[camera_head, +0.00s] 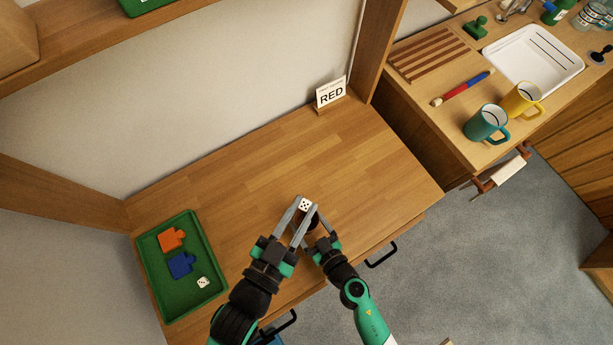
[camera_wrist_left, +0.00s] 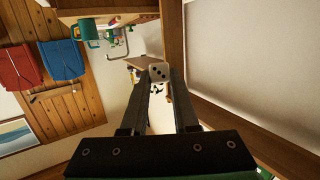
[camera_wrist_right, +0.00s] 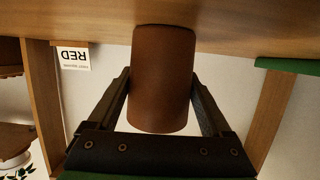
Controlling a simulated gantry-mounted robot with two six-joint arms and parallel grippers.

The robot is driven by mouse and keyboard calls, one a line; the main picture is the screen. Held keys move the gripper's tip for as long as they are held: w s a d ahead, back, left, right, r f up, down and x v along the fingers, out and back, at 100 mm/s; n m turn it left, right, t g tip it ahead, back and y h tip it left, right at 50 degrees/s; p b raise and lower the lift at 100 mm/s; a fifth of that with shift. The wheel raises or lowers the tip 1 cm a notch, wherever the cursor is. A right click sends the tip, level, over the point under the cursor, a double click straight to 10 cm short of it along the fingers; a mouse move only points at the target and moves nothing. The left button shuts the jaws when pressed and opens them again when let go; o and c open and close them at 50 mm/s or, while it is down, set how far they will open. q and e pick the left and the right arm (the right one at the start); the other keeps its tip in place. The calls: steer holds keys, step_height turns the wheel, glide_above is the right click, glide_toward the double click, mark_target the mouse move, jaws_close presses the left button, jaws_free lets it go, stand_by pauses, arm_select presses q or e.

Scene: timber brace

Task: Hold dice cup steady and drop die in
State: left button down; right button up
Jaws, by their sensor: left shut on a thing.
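A white die with dark pips (camera_head: 305,205) is held between the fingertips of my left gripper (camera_head: 304,208), raised above the table. It also shows at the fingertips in the left wrist view (camera_wrist_left: 158,71). The brown dice cup (camera_wrist_right: 162,80) is at the table in the right wrist view, with a finger of my right gripper (camera_wrist_right: 160,82) against each side. In the head view the cup is mostly hidden behind the grippers and the die. The die appears over or close to the cup's mouth; I cannot tell the exact alignment.
A green tray (camera_head: 153,274) at the left of the table holds an orange puzzle piece (camera_head: 171,239), a blue puzzle piece (camera_head: 182,264) and another white die (camera_head: 203,282). A RED sign (camera_head: 331,92) stands at the back. The tabletop right of the grippers is clear.

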steer(key=c, duration=0.7)
steer(key=shift+c, duration=0.2)
arm_select(q)
step_height(320, 180, down, 13)
stand_by(0.9)
steer(key=shift+r, duration=0.1)
steer(key=c, duration=0.6)
jaws_free()
